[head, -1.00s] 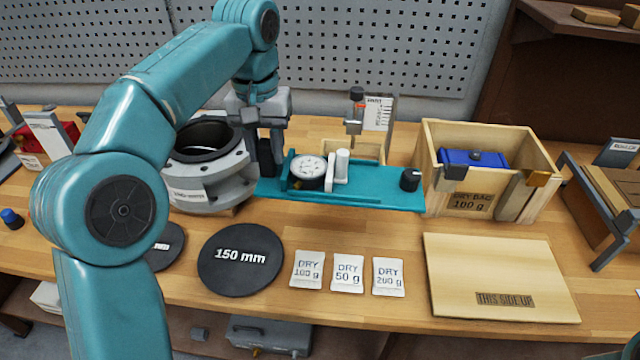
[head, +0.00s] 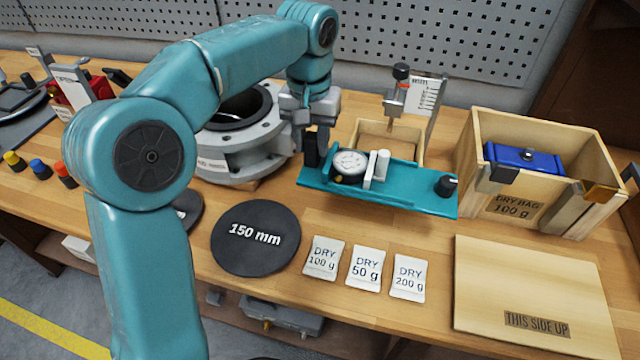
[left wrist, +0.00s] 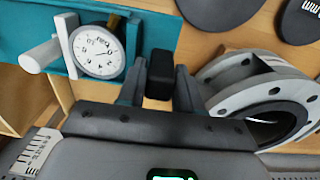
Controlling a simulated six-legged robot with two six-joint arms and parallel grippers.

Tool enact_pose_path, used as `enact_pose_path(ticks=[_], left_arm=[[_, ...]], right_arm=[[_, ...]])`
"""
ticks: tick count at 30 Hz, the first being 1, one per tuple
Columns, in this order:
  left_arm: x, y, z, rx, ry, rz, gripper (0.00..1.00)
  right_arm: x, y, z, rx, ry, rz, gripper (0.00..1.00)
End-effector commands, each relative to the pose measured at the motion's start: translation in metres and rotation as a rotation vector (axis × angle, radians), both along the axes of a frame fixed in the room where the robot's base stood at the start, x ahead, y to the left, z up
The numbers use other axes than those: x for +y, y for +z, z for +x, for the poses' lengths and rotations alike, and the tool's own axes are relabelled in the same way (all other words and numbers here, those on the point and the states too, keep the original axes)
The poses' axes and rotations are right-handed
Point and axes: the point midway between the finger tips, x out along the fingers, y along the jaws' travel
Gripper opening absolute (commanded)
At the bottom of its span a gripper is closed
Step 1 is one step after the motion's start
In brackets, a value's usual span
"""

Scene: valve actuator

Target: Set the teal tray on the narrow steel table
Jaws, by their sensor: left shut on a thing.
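The teal tray (head: 415,190) is long and narrow and hangs level a little above the wooden bench. It carries a round white dial gauge (head: 351,165), a white upright part (head: 379,166) and a black knob (head: 447,185) at its right end. My left gripper (head: 312,148) is shut on the black grip at the tray's left end. The left wrist view shows this black block (left wrist: 159,76) between the fingers, with the tray (left wrist: 40,32) beside it. The narrow steel table is not in view. My right gripper is not in view.
A grey flanged ring (head: 240,160) stands left of the tray. An upright gauge stand (head: 400,95) and small wooden box are behind it. An open crate (head: 545,212) is at right. A black disc (head: 255,238), three white bags (head: 365,268) and a wooden lid (head: 535,295) lie in front.

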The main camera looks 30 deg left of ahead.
Motion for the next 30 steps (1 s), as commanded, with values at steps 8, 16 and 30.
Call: enact_pose_path(ticks=[8, 16, 30], left_arm=[[0.000, -0.068, 0.000, 0.002, 0.001, -0.001, 0.00], [-0.001, -0.098, 0.003, 0.002, 0.001, -0.001, 0.00], [0.000, -0.125, 0.004, 0.002, -0.001, 0.002, 0.51]], right_arm=[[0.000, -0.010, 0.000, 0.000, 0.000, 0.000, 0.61], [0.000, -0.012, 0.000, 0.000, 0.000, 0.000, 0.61], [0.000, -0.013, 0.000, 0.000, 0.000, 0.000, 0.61]])
